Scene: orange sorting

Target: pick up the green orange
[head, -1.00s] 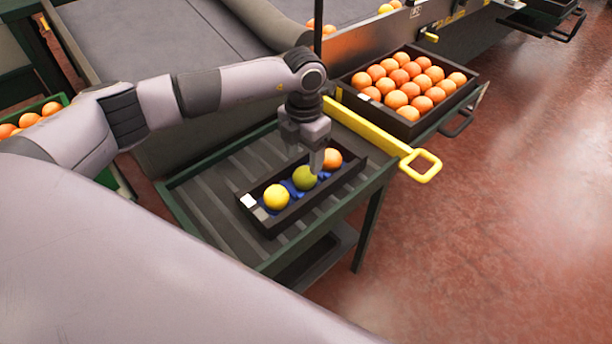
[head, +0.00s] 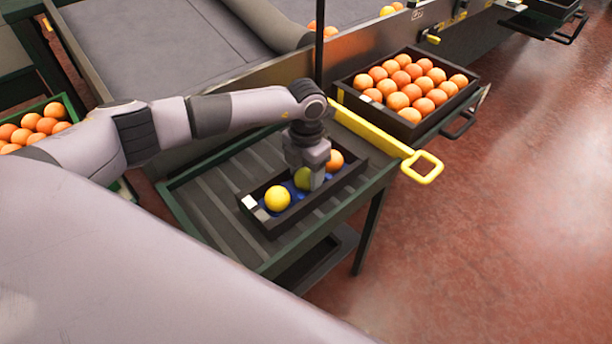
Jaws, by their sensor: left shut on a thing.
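The green orange (head: 302,178) sits in the middle of a small dark tray (head: 283,226) with a blue liner, on a roller stand. My left gripper (head: 309,183) points down into the tray and is shut on the green orange, hiding part of it. A yellow fruit (head: 277,198) lies in the tray on the near left side. An orange fruit (head: 335,161) lies on the far right side, partly behind the gripper. My right gripper is not in view.
A dark crate full of oranges (head: 409,115) stands behind right. A green crate of oranges (head: 74,104) is at the left. Open red floor lies to the right.

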